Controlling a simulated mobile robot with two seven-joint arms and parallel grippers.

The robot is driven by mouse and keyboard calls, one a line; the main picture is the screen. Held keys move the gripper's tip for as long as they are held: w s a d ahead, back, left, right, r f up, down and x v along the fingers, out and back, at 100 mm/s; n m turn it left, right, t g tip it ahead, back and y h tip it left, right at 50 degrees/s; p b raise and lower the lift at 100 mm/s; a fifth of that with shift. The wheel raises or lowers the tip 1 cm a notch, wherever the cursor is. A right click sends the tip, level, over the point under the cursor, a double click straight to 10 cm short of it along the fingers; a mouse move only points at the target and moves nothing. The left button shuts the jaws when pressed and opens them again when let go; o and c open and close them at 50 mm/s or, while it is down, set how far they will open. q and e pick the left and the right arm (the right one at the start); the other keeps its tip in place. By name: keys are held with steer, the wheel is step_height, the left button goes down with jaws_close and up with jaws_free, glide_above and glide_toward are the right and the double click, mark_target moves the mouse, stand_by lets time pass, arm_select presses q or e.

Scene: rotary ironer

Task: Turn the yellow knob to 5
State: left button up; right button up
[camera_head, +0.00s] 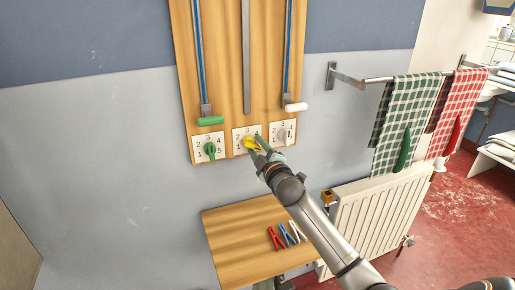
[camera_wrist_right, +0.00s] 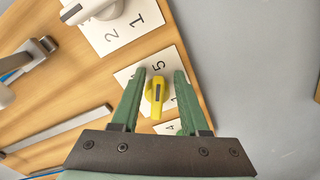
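The yellow knob (camera_head: 249,142) sits on the middle white number plate (camera_head: 237,133) of a wooden board. It is partly hidden by my right gripper (camera_head: 260,144). In the right wrist view the yellow knob (camera_wrist_right: 155,97) has a dark stripe, and a printed 5 shows just beyond its upper end. I cannot tell surely which number it points at. My right gripper (camera_wrist_right: 160,73) is open, with one green finger on each side of the knob. Gaps show between fingers and knob. My left gripper is not in view.
A green knob (camera_head: 209,149) is to the left and a white knob (camera_head: 283,134) to the right, each on its own plate. Levers with green (camera_head: 210,121) and white (camera_head: 295,107) handles hang above. Below is a wooden shelf (camera_head: 240,250) with pegs, beside a radiator (camera_head: 375,215).

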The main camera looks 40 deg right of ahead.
steer(key=v, duration=1.2)
steer(key=shift+s+b, duration=0.25)
steer(key=shift+b, duration=0.1)
steer(key=shift+a, duration=0.1)
steer(key=s+a+f+m+g+y, duration=0.1)
steer(key=s+a+f+m+g, duration=0.1)
steer(key=s+a+f+g, duration=0.45)
steer(key=s+a+f+m+g+y, duration=0.15)
steer(key=s+f, duration=0.25)
steer(key=f, duration=0.5)
steer(key=s+a+f+m+g+y, duration=0.1)
steer(key=s+a+f+m+g, duration=0.2)
steer(key=s, duration=0.5)
steer(key=s+a+f+m+g+y, duration=0.1)
steer(key=s+a+f+g, duration=0.2)
steer(key=s+a, duration=0.4)
steer(key=w+a+f+t+y+p, duration=0.2)
steer(key=f+t, duration=0.3)
steer(key=f, duration=0.4)
steer(key=shift+w+a+f+t, duration=0.2)
steer(key=shift+w+a+t, duration=0.15)
steer(key=shift+a, duration=0.3)
